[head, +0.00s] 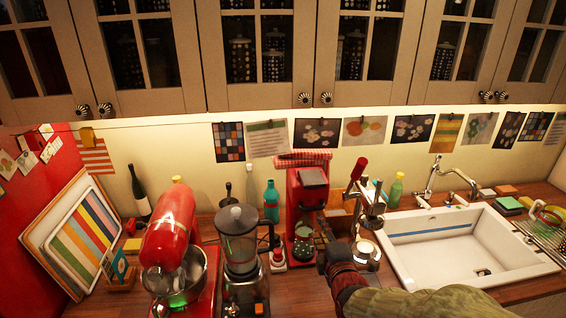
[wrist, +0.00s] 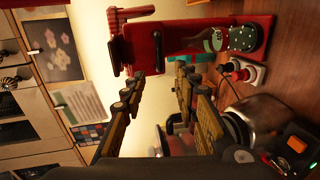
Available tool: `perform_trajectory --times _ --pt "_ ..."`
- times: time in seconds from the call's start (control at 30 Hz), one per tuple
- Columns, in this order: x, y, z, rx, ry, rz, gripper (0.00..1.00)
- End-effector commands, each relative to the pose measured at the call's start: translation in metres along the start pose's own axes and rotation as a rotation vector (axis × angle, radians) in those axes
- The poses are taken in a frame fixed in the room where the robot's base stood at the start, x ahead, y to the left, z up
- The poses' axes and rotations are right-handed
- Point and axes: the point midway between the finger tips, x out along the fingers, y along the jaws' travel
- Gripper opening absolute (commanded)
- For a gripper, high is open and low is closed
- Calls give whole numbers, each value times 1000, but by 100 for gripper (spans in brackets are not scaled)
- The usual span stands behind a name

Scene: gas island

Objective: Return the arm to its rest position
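My gripper (head: 328,258) is in the lower middle of the head view, in front of the red coffee machine (head: 307,205). My arm reaches to it from the bottom right over the counter. In the wrist view the two fingers of my gripper (wrist: 158,76) are spread apart with nothing between them. The red coffee machine (wrist: 190,35) appears turned sideways beyond the fingertips. The fingertips look small and dark in the head view.
A blender (head: 240,255) and a red stand mixer (head: 172,235) stand to the left. A lever press (head: 367,210) stands close to the right of the gripper, with a white sink (head: 470,250) beyond. Wall cabinets (head: 260,55) hang above. Little counter is free.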

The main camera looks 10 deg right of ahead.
Motion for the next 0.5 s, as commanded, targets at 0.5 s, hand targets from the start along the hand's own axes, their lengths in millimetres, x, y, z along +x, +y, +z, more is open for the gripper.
perform_trajectory --times 0.5 --pt "-78 -138 0 842 -288 -611 30"
